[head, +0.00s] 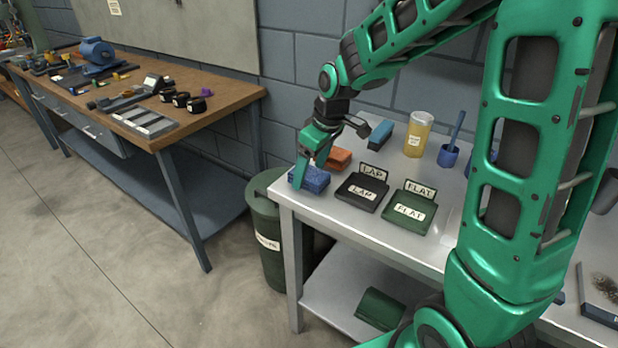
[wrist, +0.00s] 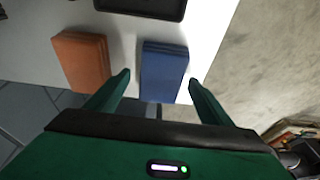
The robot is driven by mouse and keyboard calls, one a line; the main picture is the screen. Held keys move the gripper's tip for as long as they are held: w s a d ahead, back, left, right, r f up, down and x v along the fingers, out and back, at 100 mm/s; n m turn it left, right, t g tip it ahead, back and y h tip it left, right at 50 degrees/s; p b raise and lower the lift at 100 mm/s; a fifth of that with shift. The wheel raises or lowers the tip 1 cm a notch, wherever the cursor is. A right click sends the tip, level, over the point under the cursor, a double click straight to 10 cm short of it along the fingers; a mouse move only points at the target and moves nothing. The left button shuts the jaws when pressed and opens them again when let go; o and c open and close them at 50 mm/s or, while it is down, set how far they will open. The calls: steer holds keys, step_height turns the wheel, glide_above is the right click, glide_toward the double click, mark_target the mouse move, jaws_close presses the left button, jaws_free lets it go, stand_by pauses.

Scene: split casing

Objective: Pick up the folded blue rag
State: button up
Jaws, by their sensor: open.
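The folded blue rag (head: 312,181) lies at the left end of the grey table, close to the corner. It also shows in the wrist view (wrist: 164,68) as a layered blue block. My gripper (head: 309,172) is over the rag, pointing down. In the wrist view my gripper (wrist: 158,78) is open, with one finger on each side of the rag. Small gaps show between the fingers and the rag there. How far down the fingertips reach is hard to tell.
A folded orange rag (head: 341,158) lies close by, left of the blue one in the wrist view (wrist: 82,60). A black LAP tray (head: 358,204) and green FLAT tray (head: 408,222) stand to the right. A green bin (head: 268,225) stands beside the table's left end.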

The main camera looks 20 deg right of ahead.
mark_target(309, 173)
steer(key=shift+c, duration=0.3)
steer(key=c, duration=1.1)
steer(key=shift+r, duration=0.45)
steer(key=r, duration=0.4)
steer(key=shift+s+a, duration=0.1)
steer(key=shift+a, duration=0.2)
steer(key=shift+s+a+r, duration=0.85)
steer(key=shift+a+r, duration=0.25)
steer(key=shift+a, duration=0.55)
steer(key=shift+s+a+r, duration=0.8)
steer(key=shift+a+r, duration=0.25)
steer(key=shift+a, duration=0.6)
steer(key=shift+s+a+r, duration=0.85)
steer(key=shift+a+r, duration=0.25)
steer(key=shift+a, duration=0.55)
